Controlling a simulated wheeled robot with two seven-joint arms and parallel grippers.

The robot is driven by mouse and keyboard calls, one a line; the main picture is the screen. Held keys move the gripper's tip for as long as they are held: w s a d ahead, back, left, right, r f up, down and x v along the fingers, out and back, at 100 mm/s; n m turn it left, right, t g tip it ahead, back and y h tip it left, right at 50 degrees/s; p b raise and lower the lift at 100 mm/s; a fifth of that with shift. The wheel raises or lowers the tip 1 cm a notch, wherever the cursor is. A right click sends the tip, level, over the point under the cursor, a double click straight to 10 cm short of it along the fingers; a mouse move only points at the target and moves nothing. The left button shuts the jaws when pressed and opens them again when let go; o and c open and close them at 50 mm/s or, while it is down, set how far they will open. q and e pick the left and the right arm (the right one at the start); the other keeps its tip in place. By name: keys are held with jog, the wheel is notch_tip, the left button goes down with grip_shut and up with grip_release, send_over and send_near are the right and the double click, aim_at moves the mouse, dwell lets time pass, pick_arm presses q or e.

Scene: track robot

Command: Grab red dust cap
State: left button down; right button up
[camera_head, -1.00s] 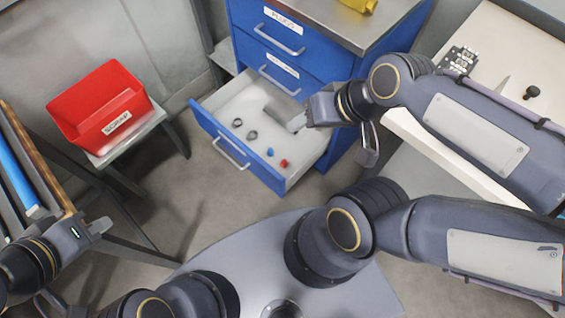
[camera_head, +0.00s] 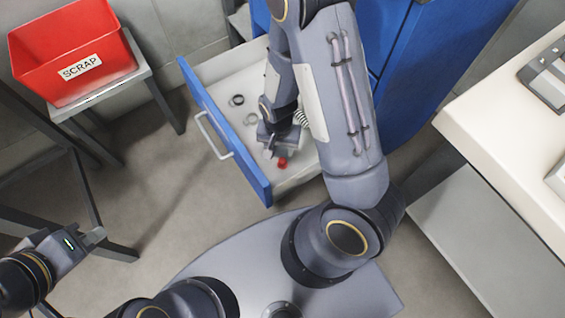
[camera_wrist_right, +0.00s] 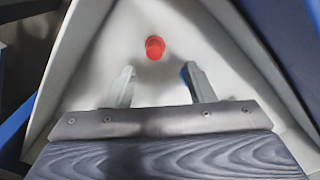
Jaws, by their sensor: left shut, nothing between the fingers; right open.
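The red dust cap (camera_head: 282,162) lies on the white floor of the open blue drawer (camera_head: 222,135), near its front corner. In the right wrist view the red dust cap (camera_wrist_right: 155,47) is beyond and roughly between the fingertips, not held. My right gripper (camera_wrist_right: 159,72) is open and empty, pointing down into the drawer. In the head view my right gripper (camera_head: 274,153) is right beside the cap, partly hidden by its own arm. A bit of blue (camera_wrist_right: 184,74) shows beside one finger, mostly hidden. My left gripper (camera_head: 96,237) is shut and empty at the lower left.
The drawer's walls stand close around my right gripper. A red scrap bin (camera_head: 70,55) sits on a stand at the upper left. A pale worktop (camera_head: 500,130) is on the right.

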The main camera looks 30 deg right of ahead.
aim_at(282, 160)
notch_tip(282, 160, down, 2)
jog(key=shift+f+b, duration=0.1)
jog(key=shift+b, duration=0.3)
jog(key=f+b, duration=0.1)
jog(key=f, duration=0.1)
jog(key=f+b, duration=0.1)
jog(key=f, duration=0.1)
jog(key=shift+s+d+f+b, duration=0.1)
jog(key=shift+s+d+b, duration=0.1)
jog(key=shift+d+b, duration=0.15)
jog(key=shift+f, duration=0.45)
jog(key=shift+r, duration=0.1)
jog(key=c, duration=1.1)
jog(key=shift+o, duration=0.2)
